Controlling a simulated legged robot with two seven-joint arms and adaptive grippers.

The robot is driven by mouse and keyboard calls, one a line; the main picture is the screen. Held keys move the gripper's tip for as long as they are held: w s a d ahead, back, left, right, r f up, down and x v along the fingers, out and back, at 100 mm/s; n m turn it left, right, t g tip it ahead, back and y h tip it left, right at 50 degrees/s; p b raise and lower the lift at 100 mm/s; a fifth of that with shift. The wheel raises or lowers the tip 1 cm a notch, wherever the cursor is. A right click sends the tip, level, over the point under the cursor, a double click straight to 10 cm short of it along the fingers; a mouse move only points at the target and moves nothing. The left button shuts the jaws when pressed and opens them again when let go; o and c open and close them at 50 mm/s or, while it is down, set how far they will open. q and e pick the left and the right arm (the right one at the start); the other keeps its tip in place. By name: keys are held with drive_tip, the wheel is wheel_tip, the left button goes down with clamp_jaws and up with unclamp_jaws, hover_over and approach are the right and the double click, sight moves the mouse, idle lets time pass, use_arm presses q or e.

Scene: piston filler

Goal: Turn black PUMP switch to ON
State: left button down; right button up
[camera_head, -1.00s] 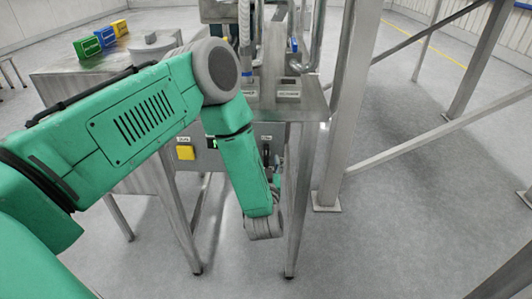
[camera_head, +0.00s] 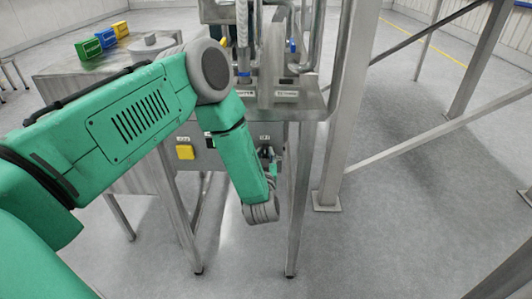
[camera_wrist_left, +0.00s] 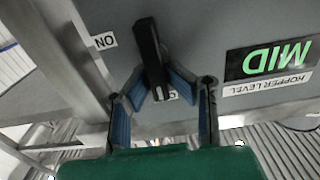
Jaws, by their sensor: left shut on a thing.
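The black PUMP switch (camera_wrist_left: 149,45) is a long black handle on the grey panel in the left wrist view. A white ON label (camera_wrist_left: 104,41) is to its left. The handle runs nearly upright in that picture, slightly tilted, and does not point straight at ON. My left gripper (camera_wrist_left: 160,88) is shut on the lower end of the handle, with a blue-padded finger on each side. A small label behind the fingers is mostly hidden. In the head view, my left gripper (camera_head: 271,160) is at the cabinet front, small and partly hidden by my forearm. My right gripper is not in view.
A green HOPPER LEVEL display (camera_wrist_left: 272,60) reading MID is right of the switch. In the head view, a yellow button (camera_head: 185,152) is on the same panel. A steel post (camera_head: 340,120) stands close to the right. Green, blue and yellow boxes sit at the back left.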

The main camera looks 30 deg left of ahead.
use_arm(q)
drive_tip(key=shift+w+r, duration=0.2)
drive_tip(key=shift+r, duration=0.1)
drive_tip(key=shift+w+d, duration=0.1)
drive_tip(key=shift+w+d+f+m+b, duration=0.25)
drive_tip(key=shift+m+b, duration=0.45)
drive_tip(key=shift+m, duration=2.3)
drive_tip(key=shift+d+f+m+b, duration=0.35)
drive_tip(key=shift+m+b, duration=0.4)
drive_tip(key=shift+m, duration=2.25)
drive_tip(key=shift+w+d+f+m+b, duration=0.3)
drive_tip(key=shift+m+b, duration=0.4)
drive_tip(key=shift+m, duration=2.3)
drive_tip(key=shift+s+a+f, duration=0.1)
drive_tip(key=shift+s, duration=0.05)
